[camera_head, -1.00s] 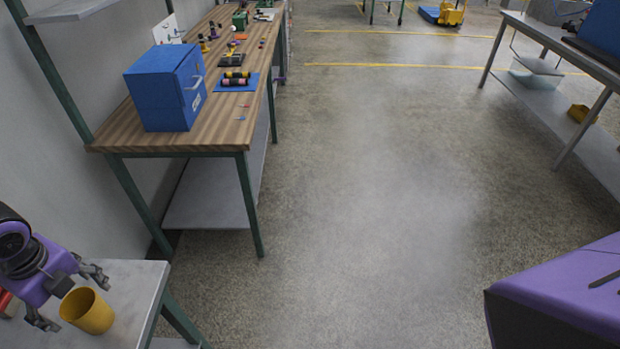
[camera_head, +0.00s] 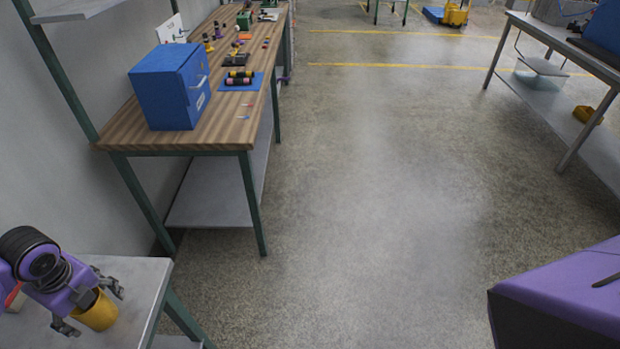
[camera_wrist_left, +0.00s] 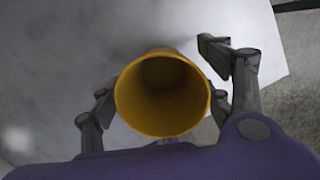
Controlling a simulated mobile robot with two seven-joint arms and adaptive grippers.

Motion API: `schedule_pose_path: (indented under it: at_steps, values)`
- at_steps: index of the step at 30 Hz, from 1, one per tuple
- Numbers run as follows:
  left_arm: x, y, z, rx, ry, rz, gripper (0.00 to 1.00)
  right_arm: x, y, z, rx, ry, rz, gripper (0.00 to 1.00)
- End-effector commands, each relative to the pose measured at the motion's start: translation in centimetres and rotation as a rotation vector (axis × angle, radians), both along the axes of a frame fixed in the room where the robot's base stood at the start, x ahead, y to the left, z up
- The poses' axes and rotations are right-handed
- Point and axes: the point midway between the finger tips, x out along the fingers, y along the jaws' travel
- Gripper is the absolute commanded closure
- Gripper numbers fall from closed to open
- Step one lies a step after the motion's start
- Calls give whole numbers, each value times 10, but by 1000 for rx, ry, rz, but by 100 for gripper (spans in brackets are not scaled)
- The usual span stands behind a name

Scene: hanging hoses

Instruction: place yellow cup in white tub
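The yellow cup (camera_head: 97,314) stands on the small grey table at the lower left, its opening facing up. My left gripper (camera_head: 92,306) is above and around it, with one finger on either side. In the left wrist view, the cup (camera_wrist_left: 162,92) is between the spread fingers of the left gripper (camera_wrist_left: 160,95); I cannot tell whether either finger touches it. My right gripper is not in view. I cannot make out a white tub for certain; a pale object (camera_head: 540,82) on the right bench's lower shelf is too small to identify.
The grey table (camera_head: 135,288) is at the lower left. Beyond it, a wooden workbench (camera_head: 140,132) bears a blue box (camera_head: 168,92) and small parts. A grey bench (camera_head: 550,43) stands at the right. The floor (camera_head: 380,190) between them is clear.

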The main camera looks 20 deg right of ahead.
Motion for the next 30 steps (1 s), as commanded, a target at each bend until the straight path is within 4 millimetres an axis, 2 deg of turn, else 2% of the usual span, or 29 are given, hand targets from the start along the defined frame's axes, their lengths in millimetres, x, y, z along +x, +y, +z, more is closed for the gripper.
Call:
schedule_pose_path:
  at_steps: [1,9,10,23,26,30]
  values:
    - [0,0,0,0,0,0,36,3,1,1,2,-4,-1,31]
    - [0,0,0,0,0,0,71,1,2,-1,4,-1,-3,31]
    - [0,0,0,0,0,0,73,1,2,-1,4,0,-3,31]
    - [0,0,4,-1,-1,1,74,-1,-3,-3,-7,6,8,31]
    - [0,0,11,-1,-1,1,74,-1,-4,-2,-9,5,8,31]
    - [1,0,31,0,-4,1,74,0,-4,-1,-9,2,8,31]
